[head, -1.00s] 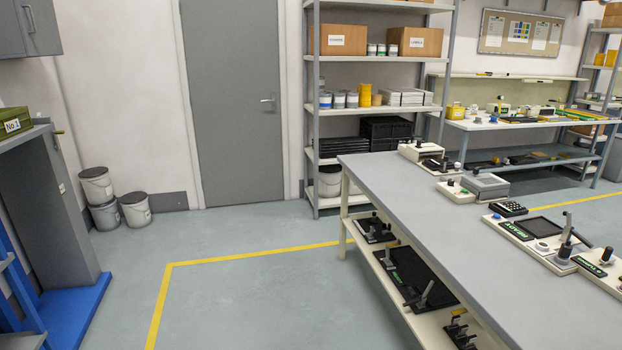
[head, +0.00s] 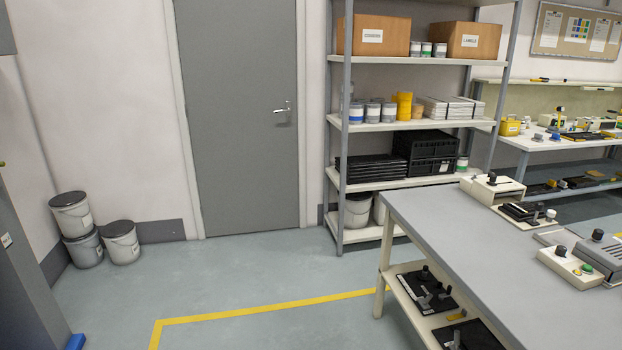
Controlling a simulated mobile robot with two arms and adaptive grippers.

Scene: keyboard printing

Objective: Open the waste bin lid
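No bin that I can clearly identify as the waste bin is in view. Several grey and white buckets with dark tops stand in the far left corner by the wall: an upper bucket (head: 72,216) rests above a lower grey bucket (head: 84,250), and a third bucket (head: 122,244) stands to their right. Their dark tops look closed. Neither of my grippers is in view.
A grey door (head: 240,130) is in the back wall. Shelving (head: 400,61) with boxes and tubs stands right of it. A grey workbench (head: 450,230) with devices fills the right. A grey cabinet (head: 25,270) is at left. The floor (head: 230,280) between is clear.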

